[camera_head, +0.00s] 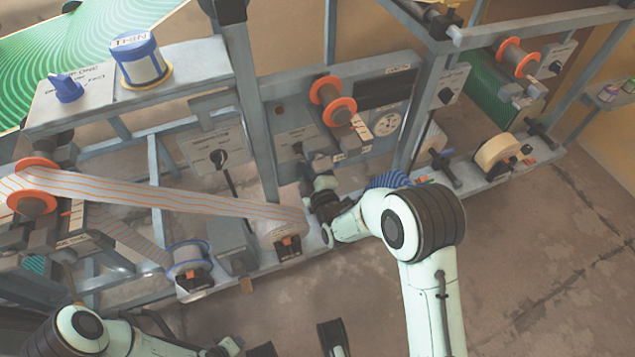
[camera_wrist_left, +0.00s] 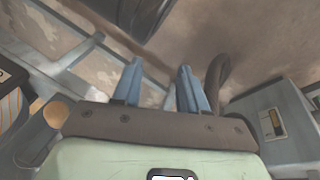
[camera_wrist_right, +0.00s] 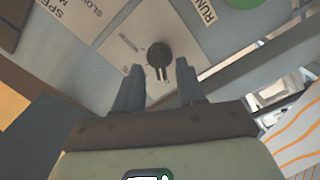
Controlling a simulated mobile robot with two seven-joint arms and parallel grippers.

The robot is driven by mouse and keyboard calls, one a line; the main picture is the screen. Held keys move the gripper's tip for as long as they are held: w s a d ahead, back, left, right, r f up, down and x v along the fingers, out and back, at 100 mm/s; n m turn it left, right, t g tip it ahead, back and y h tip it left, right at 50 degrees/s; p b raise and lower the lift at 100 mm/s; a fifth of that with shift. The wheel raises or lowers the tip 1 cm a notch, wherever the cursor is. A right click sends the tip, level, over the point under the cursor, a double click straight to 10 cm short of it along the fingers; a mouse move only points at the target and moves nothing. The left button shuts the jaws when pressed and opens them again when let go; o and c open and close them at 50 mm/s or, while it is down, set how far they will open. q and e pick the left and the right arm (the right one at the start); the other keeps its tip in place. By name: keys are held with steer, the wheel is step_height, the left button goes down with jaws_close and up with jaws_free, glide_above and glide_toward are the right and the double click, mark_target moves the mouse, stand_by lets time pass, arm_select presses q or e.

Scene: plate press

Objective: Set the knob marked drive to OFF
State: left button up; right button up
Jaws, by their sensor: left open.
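A small dark round knob (camera_wrist_right: 159,55) sits on a pale label plate in the right wrist view. Its label is too small to read, so I cannot confirm that it is marked drive. My right gripper (camera_wrist_right: 160,66) is open, with its two fingertips on either side of the knob's near edge; whether they touch it I cannot tell. In the head view my right gripper (camera_head: 308,163) reaches a panel on the press frame and partly hides the knob there. My left gripper (camera_wrist_left: 158,75) is open and empty, with concrete floor and frame bars beyond it.
A blue knob (camera_head: 68,88) and a blue-capped jar (camera_head: 140,60) stand on the upper left shelf. Orange-flanged rollers (camera_head: 332,100) and a striped web (camera_head: 160,193) are close by. The front floor (camera_head: 540,270) is clear.

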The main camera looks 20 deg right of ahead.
arm_select(q)
steer(key=shift+s+d+r+p, duration=0.55)
steer(key=shift+s+r+p, duration=0.05)
steer(key=shift+r, duration=0.25)
arm_select(e)
steer(key=s, duration=1.1)
steer(key=shift+d, duration=0.2)
